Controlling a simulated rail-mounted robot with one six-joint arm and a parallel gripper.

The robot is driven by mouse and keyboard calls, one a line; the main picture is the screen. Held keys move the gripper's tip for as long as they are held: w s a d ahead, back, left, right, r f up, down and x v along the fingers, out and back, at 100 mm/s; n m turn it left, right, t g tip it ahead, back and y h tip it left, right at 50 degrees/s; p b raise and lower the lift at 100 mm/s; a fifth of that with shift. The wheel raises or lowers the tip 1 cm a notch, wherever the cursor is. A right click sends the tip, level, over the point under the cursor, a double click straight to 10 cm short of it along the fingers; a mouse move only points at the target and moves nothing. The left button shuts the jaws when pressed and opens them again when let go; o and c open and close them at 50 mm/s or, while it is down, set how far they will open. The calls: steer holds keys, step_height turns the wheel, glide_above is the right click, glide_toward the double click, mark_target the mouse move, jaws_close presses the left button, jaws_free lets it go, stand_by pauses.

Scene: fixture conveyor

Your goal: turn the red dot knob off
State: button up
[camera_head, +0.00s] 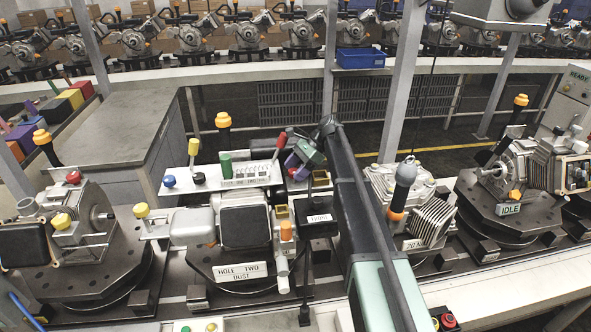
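I cannot make out for certain a knob marked with a red dot. Red parts in view are a red knob (73,177) on the left machine, a red-tipped lever (280,141) on the white panel of the middle machine, and a red button (448,321) at the bottom edge. My arm reaches up from the bottom right of centre. My gripper (303,158) seems to be at its far end, beside the right end of the white panel. Its fingers are small and partly hidden, so whether it is open or shut is unclear.
The white panel (240,181) carries green, blue, black and yellow knobs. The middle machine (243,226) has a plate reading "HOLE TWO DUST". A machine labelled "IDLE" (509,209) stands farther right. A grey bench (130,135) is behind left.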

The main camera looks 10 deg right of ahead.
steer(key=p+v, duration=0.7)
steer(key=v, duration=0.4)
steer(key=shift+p, duration=0.3)
steer(key=shift+a, duration=0.1)
steer(key=s+a+f+n+h, duration=0.1)
steer(key=s+a+n, duration=0.1)
steer(key=s, duration=0.3)
steer(key=s+a+f+n+h, duration=0.1)
steer(key=s+a, duration=0.1)
steer(key=s, duration=0.3)
steer(key=s+a+f+n+h, duration=0.1)
steer(key=s+a+n, duration=0.1)
steer(key=s, duration=0.3)
steer(key=shift+s+a+f+n+t+h, duration=0.1)
steer(key=shift+s+f+n+t+h, duration=0.05)
steer(key=shift+n+t+h, duration=0.2)
steer(key=s+a+f+n+t+h, duration=0.15)
steer(key=s+n+h, duration=0.5)
steer(key=s, duration=1.05)
steer(key=s+f+n+y+b, duration=0.1)
steer(key=s+f+n+b, duration=0.2)
steer(key=f+b, duration=1.1)
steer(key=shift+d+f+b, duration=0.2)
steer(key=shift+f+b, duration=0.2)
steer(key=shift+f, duration=0.1)
